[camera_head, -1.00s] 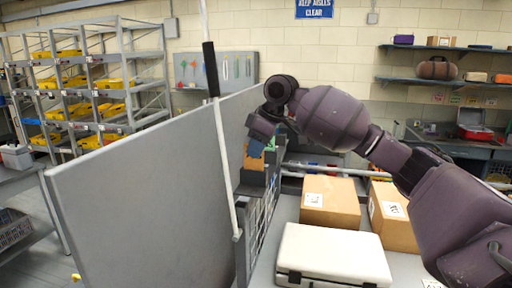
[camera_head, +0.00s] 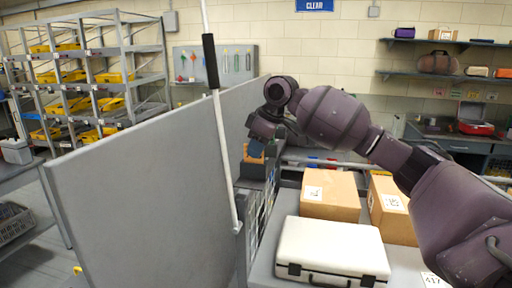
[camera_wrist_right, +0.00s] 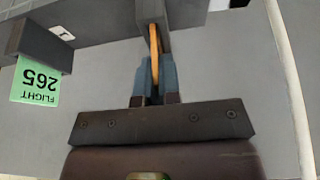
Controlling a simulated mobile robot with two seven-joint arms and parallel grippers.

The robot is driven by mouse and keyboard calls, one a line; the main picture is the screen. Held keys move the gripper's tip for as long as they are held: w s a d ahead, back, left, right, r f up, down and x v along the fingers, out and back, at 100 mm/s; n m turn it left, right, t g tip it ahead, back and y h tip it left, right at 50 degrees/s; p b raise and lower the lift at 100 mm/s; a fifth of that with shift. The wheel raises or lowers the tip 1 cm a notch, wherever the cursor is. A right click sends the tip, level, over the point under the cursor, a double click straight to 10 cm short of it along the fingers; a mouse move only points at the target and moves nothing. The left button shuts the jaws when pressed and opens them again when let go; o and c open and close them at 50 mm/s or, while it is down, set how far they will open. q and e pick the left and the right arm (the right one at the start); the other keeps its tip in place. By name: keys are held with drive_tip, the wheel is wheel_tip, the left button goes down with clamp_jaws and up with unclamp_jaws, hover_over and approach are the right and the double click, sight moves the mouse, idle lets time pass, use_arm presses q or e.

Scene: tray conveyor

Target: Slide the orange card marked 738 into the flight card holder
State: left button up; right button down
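The orange card (camera_head: 254,154) is at the upper edge of the dark card holder (camera_head: 252,171), by the grey panel; its number cannot be read. In the right wrist view the card (camera_wrist_right: 154,42) is edge-on between the blue fingertips of my right gripper (camera_wrist_right: 154,76). Its far end meets the dark grey holder (camera_wrist_right: 178,13); how deep it sits in the slot cannot be told. My right gripper (camera_head: 256,146) also shows in the head view, shut on the card. My left gripper is not in view.
A tall grey panel (camera_head: 140,190) stands left of the holder. A white case (camera_head: 331,245) and cardboard boxes (camera_head: 330,195) lie to the right.

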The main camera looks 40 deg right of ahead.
drive_tip(key=shift+f, duration=0.15)
drive_tip(key=c, duration=1.2)
unclamp_jaws()
drive_tip(key=shift+c, duration=0.2)
drive_tip(key=v, duration=1.1)
drive_tip(key=shift+b, duration=0.45)
drive_tip(key=shift+f, duration=0.1)
